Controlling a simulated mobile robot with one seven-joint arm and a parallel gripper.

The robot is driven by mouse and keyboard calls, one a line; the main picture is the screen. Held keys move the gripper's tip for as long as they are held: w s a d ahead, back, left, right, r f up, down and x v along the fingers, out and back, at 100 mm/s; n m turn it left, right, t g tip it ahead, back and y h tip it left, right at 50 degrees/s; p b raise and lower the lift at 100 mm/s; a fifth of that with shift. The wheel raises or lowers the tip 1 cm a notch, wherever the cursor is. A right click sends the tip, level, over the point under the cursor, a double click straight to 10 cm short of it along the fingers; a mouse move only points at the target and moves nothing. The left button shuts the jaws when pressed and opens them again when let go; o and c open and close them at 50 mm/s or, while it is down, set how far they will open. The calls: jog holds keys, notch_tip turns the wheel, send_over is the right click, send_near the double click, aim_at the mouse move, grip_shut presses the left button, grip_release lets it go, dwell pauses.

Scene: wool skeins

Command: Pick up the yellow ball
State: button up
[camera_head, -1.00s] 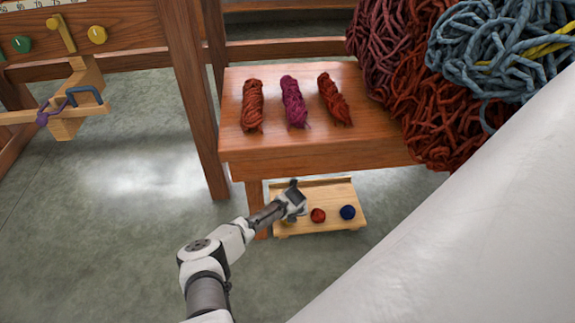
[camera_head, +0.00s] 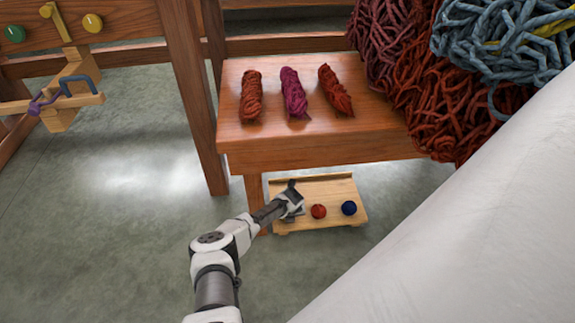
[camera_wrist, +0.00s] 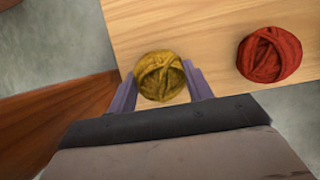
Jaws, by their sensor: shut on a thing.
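The yellow ball (camera_wrist: 161,76) is a small ball of yellow yarn. In the wrist view it sits between the two fingers of my gripper (camera_wrist: 161,86), which is shut on it. The low wooden tray (camera_wrist: 190,22) lies behind and under it; I cannot tell whether the ball still touches the tray. In the head view my gripper (camera_head: 291,204) is over the left part of the tray (camera_head: 325,188) and hides the yellow ball.
A red ball (camera_head: 318,211) and a dark blue ball (camera_head: 349,208) sit on the tray to the right of my gripper. The wooden bench (camera_head: 320,149) with several skeins stands above and behind. A bench leg (camera_head: 254,200) is close on the left.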

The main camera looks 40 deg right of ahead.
jog(key=shift+c, duration=0.7)
